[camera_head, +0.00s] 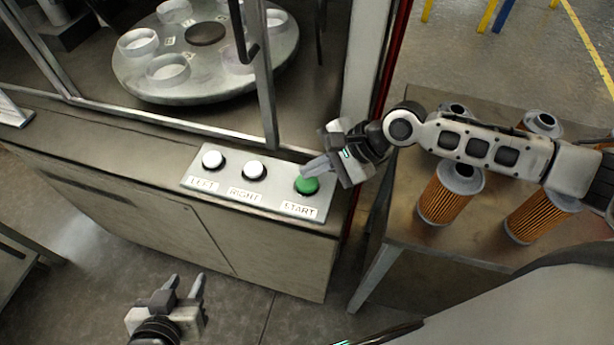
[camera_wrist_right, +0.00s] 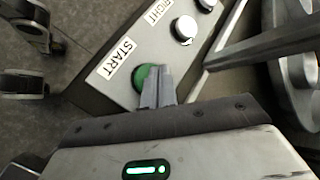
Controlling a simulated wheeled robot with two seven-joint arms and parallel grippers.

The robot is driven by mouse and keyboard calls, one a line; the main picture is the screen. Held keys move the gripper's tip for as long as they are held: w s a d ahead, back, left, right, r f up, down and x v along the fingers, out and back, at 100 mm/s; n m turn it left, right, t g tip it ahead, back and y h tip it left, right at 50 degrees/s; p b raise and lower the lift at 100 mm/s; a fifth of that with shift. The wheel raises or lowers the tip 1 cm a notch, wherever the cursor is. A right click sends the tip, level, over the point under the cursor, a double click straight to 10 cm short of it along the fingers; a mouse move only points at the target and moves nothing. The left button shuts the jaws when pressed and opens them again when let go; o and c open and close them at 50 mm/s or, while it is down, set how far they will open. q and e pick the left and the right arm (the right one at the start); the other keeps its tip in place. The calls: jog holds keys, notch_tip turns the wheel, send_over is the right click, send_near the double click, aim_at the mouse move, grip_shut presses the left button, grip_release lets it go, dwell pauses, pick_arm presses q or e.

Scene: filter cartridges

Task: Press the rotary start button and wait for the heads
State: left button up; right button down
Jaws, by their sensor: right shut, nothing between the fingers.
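The green START button (camera_head: 307,185) sits at the right end of a grey control panel (camera_head: 229,196) on the machine's front ledge. Two white buttons, LEFT (camera_head: 212,159) and RIGHT (camera_head: 253,170), are on the same panel. My right gripper (camera_head: 308,169) is shut and empty, its fingertips right at the green button. In the right wrist view the closed fingers (camera_wrist_right: 158,88) cover part of the green button (camera_wrist_right: 141,76); I cannot tell if they touch it. My left gripper (camera_head: 188,284) is open and empty above the floor, in front of the cabinet. The rotary table (camera_head: 205,60) holds several white ring-shaped seats.
Several orange pleated filter cartridges (camera_head: 446,199) stand on a side table (camera_head: 400,225) at right, beneath my right arm. A frame post (camera_head: 265,95) with a black handle (camera_head: 246,35) rises behind the panel. Open floor lies at the lower left.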

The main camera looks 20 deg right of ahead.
aim_at(313, 181)
notch_tip(313, 181, up, 3)
jog(key=p, duration=0.2)
jog(key=shift+f+p, duration=0.15)
jog(key=shift+p, duration=0.25)
jog(key=shift+r, duration=1.2)
